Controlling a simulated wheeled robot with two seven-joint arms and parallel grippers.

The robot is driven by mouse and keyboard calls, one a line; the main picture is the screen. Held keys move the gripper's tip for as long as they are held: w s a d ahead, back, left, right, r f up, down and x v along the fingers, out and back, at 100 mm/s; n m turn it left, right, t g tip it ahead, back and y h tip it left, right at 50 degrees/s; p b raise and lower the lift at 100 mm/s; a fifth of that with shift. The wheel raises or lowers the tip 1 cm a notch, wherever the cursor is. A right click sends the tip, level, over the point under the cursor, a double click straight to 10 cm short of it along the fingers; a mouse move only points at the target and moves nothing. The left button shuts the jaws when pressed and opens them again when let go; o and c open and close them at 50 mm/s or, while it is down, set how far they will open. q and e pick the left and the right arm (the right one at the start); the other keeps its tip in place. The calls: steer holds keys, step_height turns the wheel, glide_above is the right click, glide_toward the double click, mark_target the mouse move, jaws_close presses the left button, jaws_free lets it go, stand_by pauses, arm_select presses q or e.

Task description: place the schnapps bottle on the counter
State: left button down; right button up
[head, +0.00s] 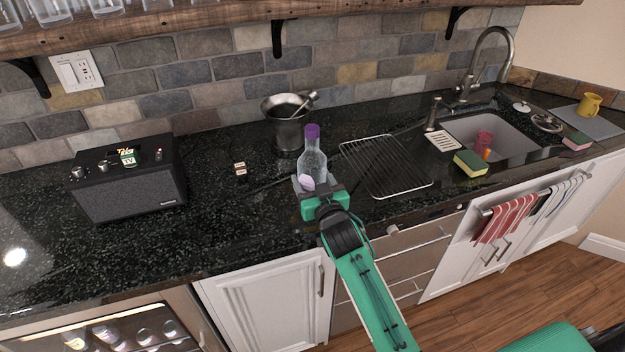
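The schnapps bottle (313,160) is clear, with a purple cap and a purple patch low on its side. It stands about upright over the front middle of the black counter (215,225). My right gripper (311,187) has its fingers around the lower part of the bottle and looks shut on it. The gripper hides the bottle's base, so I cannot tell whether it touches the counter. My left gripper is out of view.
A steel bucket (287,132) stands behind the bottle. A wire rack (387,166) lies close on its right, before a sponge (470,163) and the sink (505,130). A black speaker (128,185) stands left. The counter between speaker and bottle is mostly clear, with a small item (240,170).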

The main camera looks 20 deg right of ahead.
steer(key=o, duration=1.3)
steer(key=shift+r, duration=0.1)
steer(key=shift+s+d+b, duration=0.15)
steer(key=shift+s+b, duration=0.4)
steer(key=shift+s, duration=2.45)
steer(key=shift+s+d+b, duration=0.1)
steer(key=shift+s+b, duration=0.4)
steer(key=shift+s, duration=2.5)
